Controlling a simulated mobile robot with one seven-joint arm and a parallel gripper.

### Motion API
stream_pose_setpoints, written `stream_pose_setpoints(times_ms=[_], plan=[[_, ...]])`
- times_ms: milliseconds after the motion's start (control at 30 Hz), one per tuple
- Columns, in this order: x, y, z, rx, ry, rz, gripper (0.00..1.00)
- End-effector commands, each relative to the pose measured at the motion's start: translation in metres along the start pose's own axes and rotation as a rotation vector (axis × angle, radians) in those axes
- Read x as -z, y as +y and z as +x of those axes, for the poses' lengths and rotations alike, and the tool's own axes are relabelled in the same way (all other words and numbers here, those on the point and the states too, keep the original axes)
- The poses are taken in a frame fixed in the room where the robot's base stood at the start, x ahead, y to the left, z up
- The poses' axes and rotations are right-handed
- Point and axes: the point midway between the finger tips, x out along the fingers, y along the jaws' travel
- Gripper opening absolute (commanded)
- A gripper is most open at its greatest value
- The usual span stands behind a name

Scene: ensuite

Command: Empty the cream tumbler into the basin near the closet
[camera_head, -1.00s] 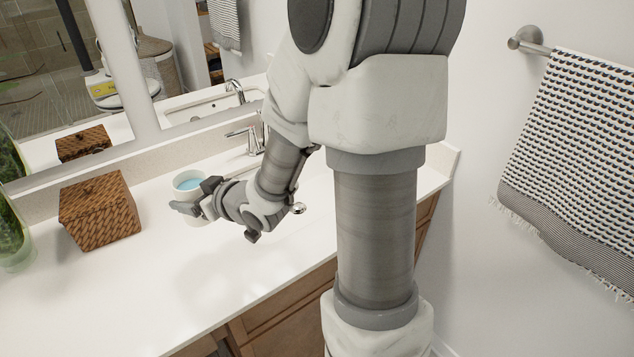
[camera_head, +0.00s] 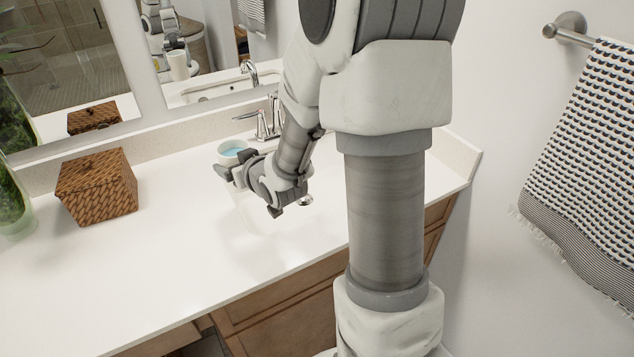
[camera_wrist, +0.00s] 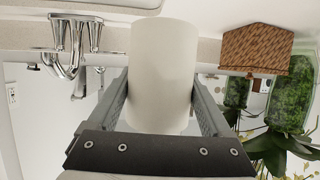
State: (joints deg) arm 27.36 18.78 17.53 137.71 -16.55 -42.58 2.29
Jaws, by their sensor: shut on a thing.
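The cream tumbler (camera_head: 232,150) is upright with blue liquid showing inside its rim. It also fills the middle of the wrist view (camera_wrist: 162,75), between both fingers. My gripper (camera_head: 232,176) is shut on the tumbler. It holds the tumbler near the left part of the white basin (camera_head: 262,215), which is set in the counter and partly hidden by my arm. The chrome faucet (camera_head: 265,122) stands behind the basin, just right of the tumbler; it also shows at the left of the wrist view (camera_wrist: 72,45).
A brown woven box (camera_head: 97,187) sits on the white counter (camera_head: 150,270) to the left, with a green glass vase (camera_head: 12,195) beyond it. A mirror (camera_head: 60,60) runs along the back. A patterned towel (camera_head: 585,160) hangs on the right wall. The front left counter is clear.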

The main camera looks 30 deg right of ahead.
Motion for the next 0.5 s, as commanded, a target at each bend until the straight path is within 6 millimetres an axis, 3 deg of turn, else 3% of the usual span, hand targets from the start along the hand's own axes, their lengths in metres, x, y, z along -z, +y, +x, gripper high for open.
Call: stream_pose_setpoints(times_ms=[200, 500], plan=[[-0.023, 0.036, 0.029, -0.166, -0.001, 0.068, 0.00], [-0.049, 0.082, 0.054, -0.393, -0.004, 0.154, 0.00]])
